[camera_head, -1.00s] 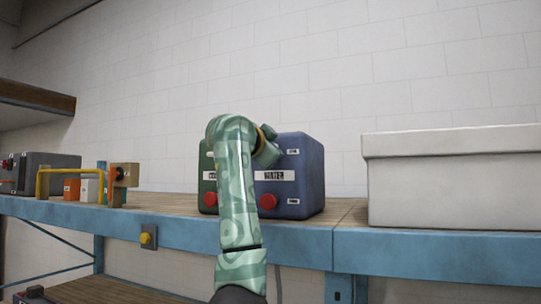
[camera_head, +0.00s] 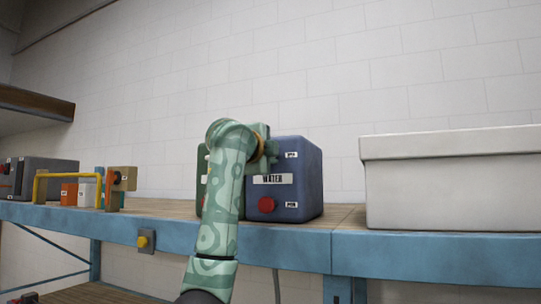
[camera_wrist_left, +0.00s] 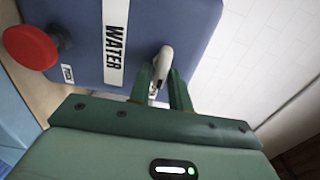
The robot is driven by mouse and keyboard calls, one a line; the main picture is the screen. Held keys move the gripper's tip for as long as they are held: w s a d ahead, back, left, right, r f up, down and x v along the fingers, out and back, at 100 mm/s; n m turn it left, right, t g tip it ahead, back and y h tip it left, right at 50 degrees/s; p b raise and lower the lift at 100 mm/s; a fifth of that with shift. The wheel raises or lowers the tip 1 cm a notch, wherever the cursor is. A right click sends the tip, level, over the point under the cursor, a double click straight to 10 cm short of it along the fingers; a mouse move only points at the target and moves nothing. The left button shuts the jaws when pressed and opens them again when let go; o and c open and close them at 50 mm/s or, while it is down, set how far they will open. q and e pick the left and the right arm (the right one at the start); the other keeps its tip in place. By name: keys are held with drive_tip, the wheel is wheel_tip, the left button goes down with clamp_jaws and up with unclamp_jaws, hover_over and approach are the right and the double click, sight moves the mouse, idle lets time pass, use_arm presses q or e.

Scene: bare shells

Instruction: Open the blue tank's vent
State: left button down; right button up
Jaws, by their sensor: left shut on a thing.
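The blue tank (camera_head: 305,180) stands on the shelf, with a WATER label (camera_head: 272,179) and a red knob (camera_head: 266,205) on its front. In the left wrist view the blue tank (camera_wrist_left: 185,25) fills the top, turned sideways, with the red knob (camera_wrist_left: 30,47) at left. My left gripper (camera_wrist_left: 161,76) is shut on a pale grey lever (camera_wrist_left: 164,57) at the tank's face, which I take for the vent. In the head view my left gripper (camera_head: 268,148) is at the tank's upper left, its fingers and the lever hidden. My right gripper is not in view.
A green tank (camera_head: 201,163) stands left of the blue one, mostly behind my arm. A large white box (camera_head: 450,190) is on the right. A yellow-handled rack (camera_head: 40,187) and a grey case (camera_head: 50,168) are at left. The shelf's blue front edge (camera_head: 300,246) runs below.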

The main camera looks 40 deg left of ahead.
use_arm(q)
drive_tip(key=shift+w+f+m, duration=0.15)
drive_tip(key=shift+f+m, duration=0.15)
drive_tip(key=shift+f, duration=0.05)
drive_tip(key=c, duration=1.4)
unclamp_jaws()
drive_tip(key=shift+d, duration=0.1)
drive_tip(key=shift+c, duration=0.2)
drive_tip(key=shift+s+d+r, duration=0.1)
drive_tip(key=shift+s+r, duration=0.15)
drive_tip(key=b+v, duration=0.8)
drive_tip(key=v, duration=0.8)
drive_tip(key=shift+b, duration=0.3)
drive_tip(key=shift+s, duration=0.1)
